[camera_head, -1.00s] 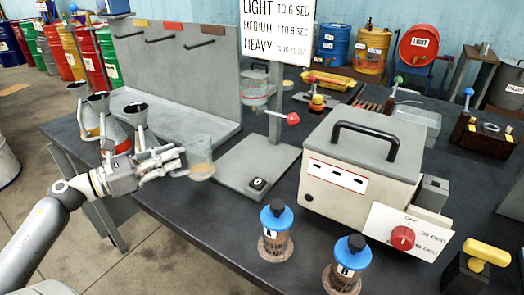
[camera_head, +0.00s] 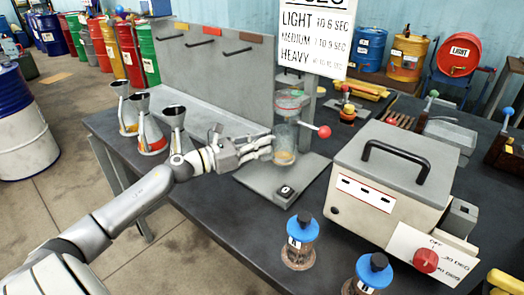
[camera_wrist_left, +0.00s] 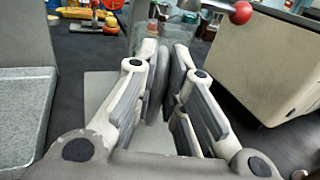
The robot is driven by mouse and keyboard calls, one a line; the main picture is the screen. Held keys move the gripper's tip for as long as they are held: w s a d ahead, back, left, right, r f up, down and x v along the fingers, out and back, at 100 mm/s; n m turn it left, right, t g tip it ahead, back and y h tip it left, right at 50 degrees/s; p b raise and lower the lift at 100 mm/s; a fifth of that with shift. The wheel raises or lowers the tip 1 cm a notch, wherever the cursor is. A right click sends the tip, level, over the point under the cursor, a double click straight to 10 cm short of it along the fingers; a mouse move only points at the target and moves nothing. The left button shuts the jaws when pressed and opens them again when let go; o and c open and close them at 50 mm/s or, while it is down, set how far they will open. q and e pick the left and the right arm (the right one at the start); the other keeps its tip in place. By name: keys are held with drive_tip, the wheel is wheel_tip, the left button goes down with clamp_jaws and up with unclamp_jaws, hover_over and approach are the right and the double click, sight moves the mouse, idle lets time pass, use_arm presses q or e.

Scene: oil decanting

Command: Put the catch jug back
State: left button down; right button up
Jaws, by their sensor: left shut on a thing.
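The catch jug (camera_head: 285,138) is a clear jug with a little amber liquid at its bottom. My left gripper (camera_head: 264,150) is shut on its handle side, and the jug looks upright. In the head view it overlaps the stand, just below the clear vessel (camera_head: 290,100). Whether it touches the stand's grey base plate (camera_head: 262,180) I cannot tell. In the left wrist view my fingers (camera_wrist_left: 165,75) are close together, with clear glass beyond their tips. My right gripper is not in view.
A red-knobbed lever (camera_head: 324,131) sticks out just right of the jug. A beige box (camera_head: 375,180) stands further right. Two blue-capped bottles, A (camera_head: 302,235) and B (camera_head: 372,272), stand in front. Several funnel-topped grey jugs stand at the table's left, including one (camera_head: 174,122) behind my arm.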

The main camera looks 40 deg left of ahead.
sight(262, 158)
use_arm(q)
drive_tip(key=shift+w+d+f, duration=0.1)
drive_tip(key=shift+w+d, duration=0.05)
drive_tip(key=shift+w, duration=0.15)
wheel_tip(262, 158, down, 3)
drive_tip(key=shift+r+p, duration=0.1)
drive_tip(key=shift+p, duration=0.2)
drive_tip(key=shift+f, duration=0.2)
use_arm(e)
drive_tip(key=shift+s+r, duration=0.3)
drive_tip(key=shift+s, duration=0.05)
use_arm(q)
drive_tip(key=shift+f, duration=0.1)
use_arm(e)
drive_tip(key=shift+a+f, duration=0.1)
use_arm(q)
drive_tip(key=shift+f+b, duration=0.15)
drive_tip(key=shift+b, duration=0.15)
drive_tip(key=c, duration=1.5)
unclamp_jaws()
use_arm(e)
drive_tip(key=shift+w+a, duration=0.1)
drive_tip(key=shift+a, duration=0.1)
